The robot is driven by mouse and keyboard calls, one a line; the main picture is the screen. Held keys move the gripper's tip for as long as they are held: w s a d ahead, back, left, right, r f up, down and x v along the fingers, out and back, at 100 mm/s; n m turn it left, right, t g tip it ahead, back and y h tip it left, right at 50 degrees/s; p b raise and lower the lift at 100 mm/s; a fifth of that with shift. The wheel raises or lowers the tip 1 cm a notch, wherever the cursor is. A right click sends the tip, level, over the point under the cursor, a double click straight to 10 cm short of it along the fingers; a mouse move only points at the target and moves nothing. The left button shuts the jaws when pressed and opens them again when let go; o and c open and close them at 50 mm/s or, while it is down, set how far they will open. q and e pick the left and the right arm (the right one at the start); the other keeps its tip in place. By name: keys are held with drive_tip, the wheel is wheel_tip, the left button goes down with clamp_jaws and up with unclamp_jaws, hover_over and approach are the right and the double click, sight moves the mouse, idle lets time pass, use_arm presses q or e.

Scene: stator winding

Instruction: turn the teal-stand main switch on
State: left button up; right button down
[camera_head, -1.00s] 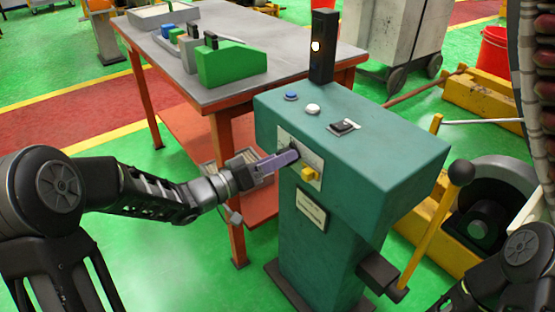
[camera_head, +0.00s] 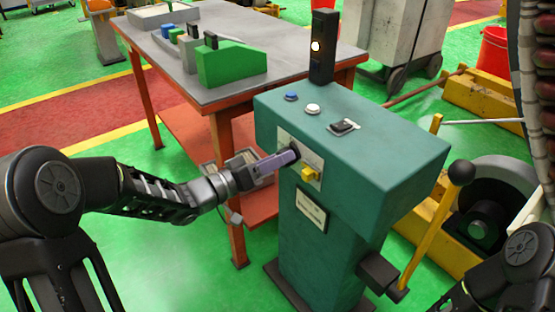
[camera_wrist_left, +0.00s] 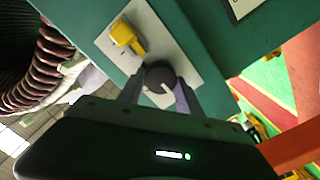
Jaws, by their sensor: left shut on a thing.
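The teal stand (camera_head: 350,140) stands upright in the middle of the head view, with a pale plate (camera_head: 285,143) on its front face. A round black knob with a white mark, the main switch (camera_wrist_left: 158,79), is on that plate in the left wrist view. A yellow switch (camera_head: 311,174) sits beside it and also shows in the wrist view (camera_wrist_left: 128,37). My left gripper (camera_wrist_left: 158,92) is at the plate, its two fingers on either side of the black knob, shut on it. In the head view the left gripper (camera_head: 284,160) mostly hides the knob. My right gripper is out of view.
On the stand's top are a blue button (camera_head: 291,96), a white button (camera_head: 313,109), a black rocker (camera_head: 344,127) and a dark lamp post (camera_head: 323,46) with a lit lamp. A yellow lever (camera_head: 430,225) stands at its right. A workbench (camera_head: 283,50) is behind.

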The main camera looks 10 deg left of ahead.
use_arm(q)
drive_tip(key=shift+m, duration=0.3)
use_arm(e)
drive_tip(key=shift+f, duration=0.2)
use_arm(q)
drive_tip(key=shift+s+d+f+m+b, duration=0.1)
drive_tip(key=shift+m+b, duration=2.9)
drive_tip(key=shift+m, duration=1.3)
drive_tip(key=shift+s+d+m+b, duration=0.1)
drive_tip(key=shift+m+b, duration=2.9)
drive_tip(key=shift+m, duration=1.3)
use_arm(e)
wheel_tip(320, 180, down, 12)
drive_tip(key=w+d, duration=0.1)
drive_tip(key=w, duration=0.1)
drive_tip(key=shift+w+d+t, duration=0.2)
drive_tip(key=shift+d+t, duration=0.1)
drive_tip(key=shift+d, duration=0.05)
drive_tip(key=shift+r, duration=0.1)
use_arm(q)
drive_tip(key=o, duration=1.4)
drive_tip(key=shift+c, duration=0.2)
